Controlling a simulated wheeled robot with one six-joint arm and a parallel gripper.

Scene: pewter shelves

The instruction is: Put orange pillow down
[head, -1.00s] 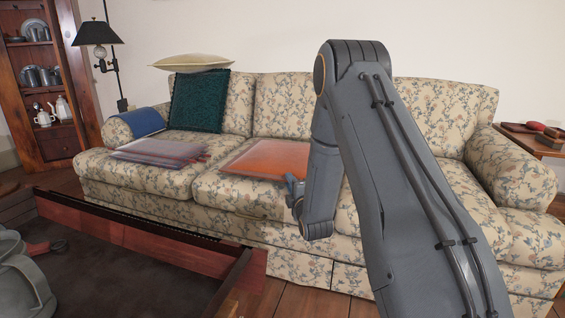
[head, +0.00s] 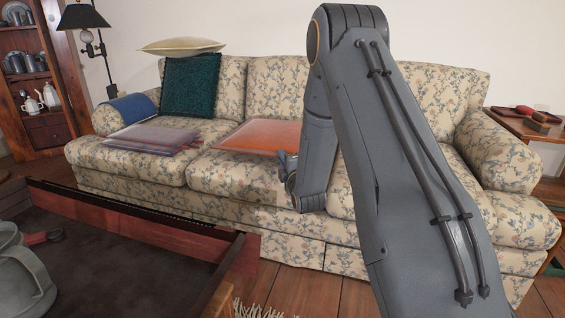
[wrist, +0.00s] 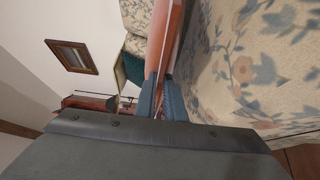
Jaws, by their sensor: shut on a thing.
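The orange pillow (head: 262,137) is a flat orange shape with a pale edge, level over the middle of the floral sofa (head: 240,178). My gripper (head: 287,165) is shut on its near right edge; the arm hides part of the gripper and the pillow's right end. In the wrist view the orange pillow (wrist: 167,35) runs edge-on up from between the fingers of my gripper (wrist: 165,95), with the sofa's floral cushion (wrist: 245,60) close beside it. I cannot tell whether the pillow touches the seat.
A flat greyish-red pillow (head: 152,138) lies on the left seat. A teal pillow (head: 190,86) leans on the backrest, with a cream pillow (head: 183,46) above it. A dark table with a raised wooden edge (head: 130,225) stands in front, bearing a grey pitcher (head: 22,270).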

